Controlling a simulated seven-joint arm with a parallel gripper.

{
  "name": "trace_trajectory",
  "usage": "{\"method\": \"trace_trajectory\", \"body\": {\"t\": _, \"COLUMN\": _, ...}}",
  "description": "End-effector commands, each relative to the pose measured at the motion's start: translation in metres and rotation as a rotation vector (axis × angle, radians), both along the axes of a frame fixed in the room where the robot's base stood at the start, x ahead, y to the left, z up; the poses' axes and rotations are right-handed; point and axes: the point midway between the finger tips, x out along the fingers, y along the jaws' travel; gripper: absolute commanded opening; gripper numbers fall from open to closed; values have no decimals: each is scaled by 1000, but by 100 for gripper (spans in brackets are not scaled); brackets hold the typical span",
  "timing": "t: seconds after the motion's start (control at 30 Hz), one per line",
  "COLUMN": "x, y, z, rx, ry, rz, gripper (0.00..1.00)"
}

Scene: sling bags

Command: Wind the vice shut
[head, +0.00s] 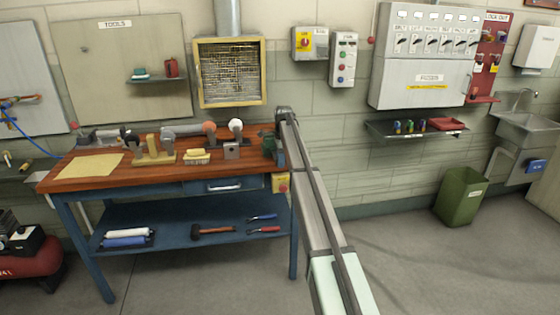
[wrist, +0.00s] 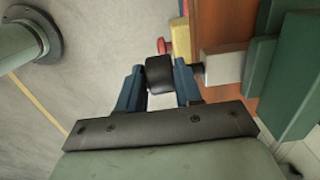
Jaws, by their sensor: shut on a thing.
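The green vice (head: 276,148) is at the right end of the wooden workbench, partly hidden behind my arm in the head view. In the wrist view, green parts of the vice (wrist: 290,75) stand at the right edge, with a light grey block beside them. A short black handle (wrist: 160,75) is in line with a dark shaft leading toward that block. My gripper (wrist: 160,88) has its two blue fingers closed on either side of the black handle. The head view does not show the fingers clearly. I cannot tell how wide the vice jaws stand.
The workbench (head: 95,182) carries several tools and blocks left of the vice. A yellow box with a red button (head: 281,183) is on the bench end, close to the handle in the wrist view. Open floor lies right of the bench, with a green bin (head: 461,197) by the wall.

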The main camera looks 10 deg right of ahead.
Motion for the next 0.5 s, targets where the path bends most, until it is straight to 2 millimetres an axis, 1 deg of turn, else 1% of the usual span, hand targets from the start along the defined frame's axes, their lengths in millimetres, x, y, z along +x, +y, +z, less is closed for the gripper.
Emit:
{"method": "trace_trajectory", "body": {"t": 0.27, "x": 0, "y": -6, "z": -1, "rx": 205, "ry": -1, "rz": -4, "gripper": 4}}
{"method": "trace_trajectory", "body": {"t": 0.5, "x": 0, "y": -9, "z": -3, "rx": 434, "ry": 0, "rz": -2, "gripper": 4}}
